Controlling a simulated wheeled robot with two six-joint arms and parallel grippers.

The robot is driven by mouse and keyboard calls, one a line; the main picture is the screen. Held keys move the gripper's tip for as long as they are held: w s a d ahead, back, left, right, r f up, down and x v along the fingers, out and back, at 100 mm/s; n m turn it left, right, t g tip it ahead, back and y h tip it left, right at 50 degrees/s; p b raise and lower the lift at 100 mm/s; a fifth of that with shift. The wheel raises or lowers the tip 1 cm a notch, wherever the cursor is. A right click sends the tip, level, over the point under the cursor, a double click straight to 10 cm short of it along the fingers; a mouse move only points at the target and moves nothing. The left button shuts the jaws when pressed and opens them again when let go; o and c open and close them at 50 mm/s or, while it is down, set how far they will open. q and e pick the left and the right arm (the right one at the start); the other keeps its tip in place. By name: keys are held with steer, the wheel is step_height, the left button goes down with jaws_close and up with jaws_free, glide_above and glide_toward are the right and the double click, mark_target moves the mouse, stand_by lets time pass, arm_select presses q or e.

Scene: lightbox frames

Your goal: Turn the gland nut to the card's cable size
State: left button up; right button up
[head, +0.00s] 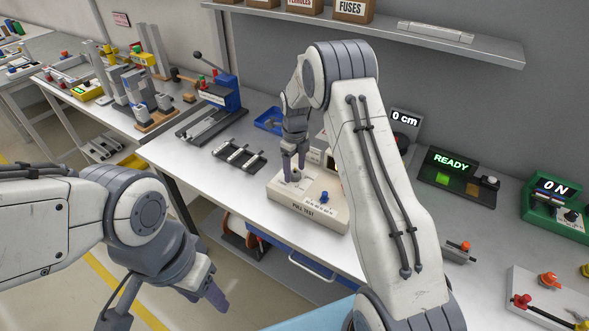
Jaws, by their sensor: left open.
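My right gripper (294,170) points down at the beige box marked PULL TEST (288,200). Its fingertips are at a small grey part on the top left of the box. The part is too small and too covered to tell whether it is the gland nut, or whether the fingers grip it. My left gripper (205,292) is open, low at the bottom left, in front of the bench and away from the box. I cannot make out a card with a cable size.
The white bench (240,195) has a blue knob (324,197) on the box, a black rack (240,156) to its left and a READY display (450,163) to its right. A 0 cm display (405,117) stands behind my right arm. A shelf (470,48) hangs above.

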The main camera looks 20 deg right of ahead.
stand_by(0.3)
step_height(320, 180, up, 10)
steer(key=shift+r+b, duration=0.2)
steer(key=shift+b, duration=0.8)
steer(key=shift+s, duration=0.1)
